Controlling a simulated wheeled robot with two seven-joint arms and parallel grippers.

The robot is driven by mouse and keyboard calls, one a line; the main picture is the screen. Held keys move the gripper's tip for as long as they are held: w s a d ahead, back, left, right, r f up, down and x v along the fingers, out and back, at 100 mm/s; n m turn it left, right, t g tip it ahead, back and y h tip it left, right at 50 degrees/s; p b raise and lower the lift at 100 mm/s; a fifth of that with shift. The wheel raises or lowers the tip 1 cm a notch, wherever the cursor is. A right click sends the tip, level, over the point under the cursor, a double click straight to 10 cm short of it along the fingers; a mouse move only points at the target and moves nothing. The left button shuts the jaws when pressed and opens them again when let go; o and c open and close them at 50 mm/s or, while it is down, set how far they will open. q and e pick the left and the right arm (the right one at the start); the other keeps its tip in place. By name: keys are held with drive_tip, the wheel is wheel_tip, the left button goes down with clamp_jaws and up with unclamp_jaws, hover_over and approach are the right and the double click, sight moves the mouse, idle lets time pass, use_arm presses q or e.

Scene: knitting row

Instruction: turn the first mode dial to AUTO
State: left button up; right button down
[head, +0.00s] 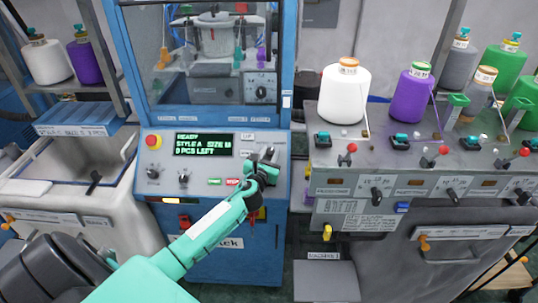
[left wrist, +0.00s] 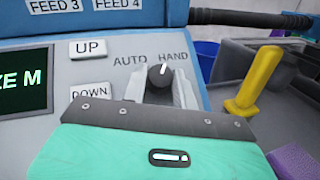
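The first mode dial (left wrist: 160,74) is a dark round knob with a white pointer mark, on the grey control panel (head: 215,188) of the blue machine. Its mark points up and slightly right, towards the HAND label (left wrist: 173,57); the AUTO label (left wrist: 130,60) is at its upper left. My left gripper (head: 267,160) is at the right end of the panel, and its hand covers most of the dial in the head view. In the left wrist view its fingers (left wrist: 160,90) are apart, one on each side of the dial. I cannot tell whether they touch it. My right gripper is not in view.
The display (head: 203,144) reads READY, STYLE A, SIZE M, 0 PCS LEFT. UP (left wrist: 88,47) and DOWN (left wrist: 89,92) buttons sit left of the dial. A yellow handle (left wrist: 258,77) stands to the right.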

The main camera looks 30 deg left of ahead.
use_arm(q)
drive_tip(key=c, duration=0.4)
